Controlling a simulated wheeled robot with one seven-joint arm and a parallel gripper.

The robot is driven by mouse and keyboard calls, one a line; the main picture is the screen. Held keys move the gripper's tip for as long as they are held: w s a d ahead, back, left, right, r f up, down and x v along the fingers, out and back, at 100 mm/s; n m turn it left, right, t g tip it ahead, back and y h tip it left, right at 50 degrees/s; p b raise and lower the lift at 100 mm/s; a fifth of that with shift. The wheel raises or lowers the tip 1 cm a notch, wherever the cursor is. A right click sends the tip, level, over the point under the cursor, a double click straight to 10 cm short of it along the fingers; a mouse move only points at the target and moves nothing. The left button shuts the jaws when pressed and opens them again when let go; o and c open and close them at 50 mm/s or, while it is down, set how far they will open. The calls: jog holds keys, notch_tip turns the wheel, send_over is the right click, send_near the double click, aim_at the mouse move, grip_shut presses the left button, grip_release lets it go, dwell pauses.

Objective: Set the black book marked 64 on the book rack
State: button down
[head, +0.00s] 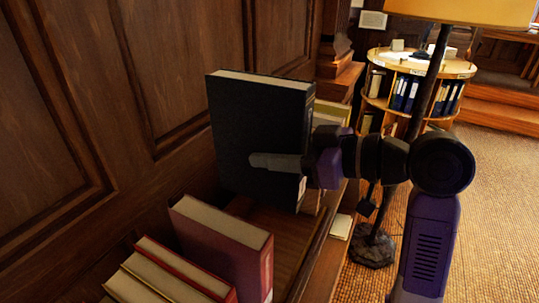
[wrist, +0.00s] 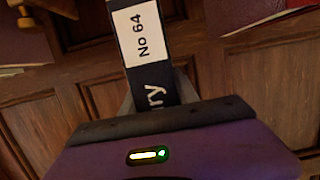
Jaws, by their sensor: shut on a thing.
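The black book (head: 245,125) stands upright in the middle of the head view. Its spine, with a white label reading "No 64", shows in the wrist view (wrist: 141,38). My gripper (head: 282,163) is shut on the book from the spine side, with one finger lying along its cover. The other finger is hidden behind the book in the head view. The wooden book rack (head: 283,238) runs along the panelled wall below. The book is over the gap between the rack's books; I cannot tell whether its lower edge touches the rack.
A dark red book (head: 225,245) stands nearer on the rack, with red-covered books (head: 180,268) beside it. Pale-topped books (head: 332,112) stand behind the black book. A lamp (head: 372,245) stands on the right, and a round shelf (head: 415,68) with binders is farther back.

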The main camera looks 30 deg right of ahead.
notch_tip(320, 180, down, 17)
jog(key=shift+p, duration=0.3)
dwell(0.4)
jog(key=shift+f, duration=0.15)
jog(key=c, duration=0.9)
grip_release()
jog(key=shift+f, duration=0.15)
jog(key=b+v, duration=0.2)
jog(key=v, duration=1)
